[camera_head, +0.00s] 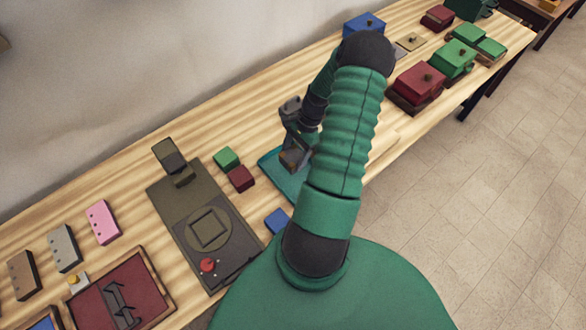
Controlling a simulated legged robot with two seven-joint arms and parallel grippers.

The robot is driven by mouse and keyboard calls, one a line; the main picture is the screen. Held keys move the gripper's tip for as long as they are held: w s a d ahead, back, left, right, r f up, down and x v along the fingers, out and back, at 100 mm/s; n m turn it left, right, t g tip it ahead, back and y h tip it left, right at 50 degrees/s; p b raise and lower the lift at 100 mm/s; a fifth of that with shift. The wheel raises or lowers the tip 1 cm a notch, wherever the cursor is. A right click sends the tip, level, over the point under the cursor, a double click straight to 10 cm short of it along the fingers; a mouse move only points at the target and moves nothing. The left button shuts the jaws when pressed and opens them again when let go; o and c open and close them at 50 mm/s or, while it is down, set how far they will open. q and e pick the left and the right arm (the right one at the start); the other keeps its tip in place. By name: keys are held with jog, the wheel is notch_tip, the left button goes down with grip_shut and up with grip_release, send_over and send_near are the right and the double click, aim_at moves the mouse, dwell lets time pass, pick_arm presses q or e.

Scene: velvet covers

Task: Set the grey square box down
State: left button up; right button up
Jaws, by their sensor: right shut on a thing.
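My right arm reaches forward over the table, and its gripper (301,146) points down above a teal mat (271,163). The gripper is shut on a small grey-brown box (290,159), which I take to be the grey square box. The arm and fingers hide part of the box and much of the mat's right side. I cannot tell whether the box touches the mat or is held just above it. My left gripper is not in view.
Green (226,158), dark red (240,178) and blue (276,221) blocks lie near the mat. A dark olive device (172,215) with a red knob lies to the left. Lidded red (417,83) and green (455,61) boxes stand at the far right.

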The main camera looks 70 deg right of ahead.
jog(key=f, duration=0.7)
jog(key=shift+d+f+p, duration=0.1)
jog(key=shift+d+p, duration=0.1)
jog(key=shift+p, duration=0.15)
jog(key=o, duration=1.4)
jog(key=shift+a, duration=0.1)
jog(key=shift+o, duration=0.2)
